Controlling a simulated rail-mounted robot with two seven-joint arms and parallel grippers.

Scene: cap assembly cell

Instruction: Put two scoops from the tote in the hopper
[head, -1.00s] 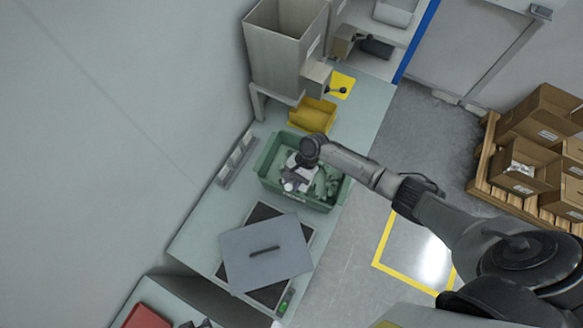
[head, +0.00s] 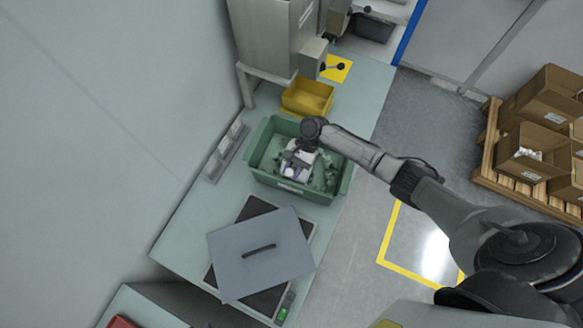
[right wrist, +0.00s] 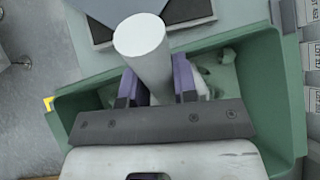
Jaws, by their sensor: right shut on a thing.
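The green tote (head: 335,193) stands on the bench, with pale green loose pieces (head: 325,175) inside. My right gripper (head: 297,158) is down over the tote. In the right wrist view its purple fingers (right wrist: 157,82) are shut on the scoop's white round handle (right wrist: 143,42), which points up toward the camera. The scoop's bowl is hidden, so I cannot tell whether it holds anything. The hopper (head: 263,38) is a tall grey metal box on legs at the far end of the bench. My left gripper is not in view.
A yellow bin (head: 308,97) stands between the tote and hopper. A lever (head: 333,67) sits over a yellow patch beside the hopper. A grey lid (head: 238,262) with a handle lies on a dark plate nearer me. Cartons (head: 537,150) stand on a pallet at right.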

